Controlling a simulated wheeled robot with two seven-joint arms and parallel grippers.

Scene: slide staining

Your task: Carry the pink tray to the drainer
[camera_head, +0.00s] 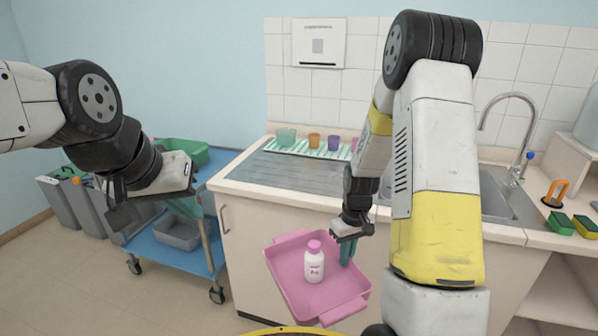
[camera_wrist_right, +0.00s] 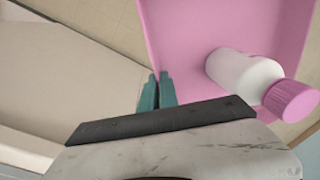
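The pink tray (camera_head: 290,285) hangs in the air in front of the counter cabinet, below counter height and slightly tilted. A white bottle with a pink cap (camera_head: 314,264) stands in it; the bottle also shows in the right wrist view (camera_wrist_right: 245,75). My right gripper (camera_head: 347,250) is at the tray's right edge. In the right wrist view its teal fingers (camera_wrist_right: 157,92) are close together on the tray's wall. The grey ribbed drainer (camera_head: 290,172) lies on the counter, left of the sink. My left gripper (camera_head: 155,205) is over the blue cart, away from the tray; its fingers are partly hidden.
A striped mat (camera_head: 300,148) with several coloured cups stands at the drainer's back edge. The sink (camera_head: 495,200) and tap (camera_head: 520,130) are at the right. The blue cart (camera_head: 150,245) with green and grey bins stands left of the counter. The drainer's front part is clear.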

